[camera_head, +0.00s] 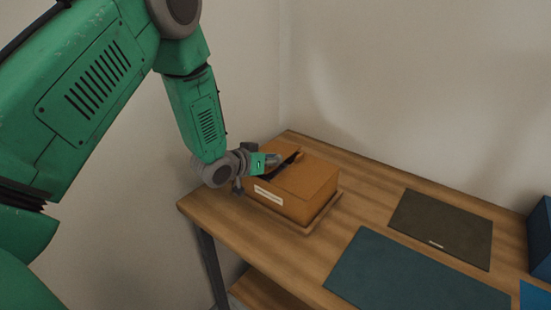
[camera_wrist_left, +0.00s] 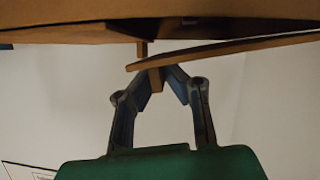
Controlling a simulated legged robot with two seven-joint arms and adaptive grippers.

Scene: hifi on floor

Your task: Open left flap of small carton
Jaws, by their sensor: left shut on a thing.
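The small brown carton (camera_head: 308,183) stands on the wooden table near its far left corner, with a white label on its front side. My left gripper (camera_head: 278,160) is at the carton's upper left edge, beside a dark gap in its top. In the left wrist view, my left gripper (camera_wrist_left: 160,78) is shut on a small brown tab on the left flap (camera_wrist_left: 225,49). The flap shows there as a thin tilted board, apart from the carton (camera_wrist_left: 80,30) over part of its length. The gripper and wrist hide part of the flap in the head view. My right gripper is out of view.
The carton sits on a thin brown base or tray (camera_head: 325,214). A teal mat (camera_head: 410,278) and a dark olive mat (camera_head: 445,225) lie to the right on the table. A blue box (camera_head: 540,238) stands at the right edge. Walls are close behind the table.

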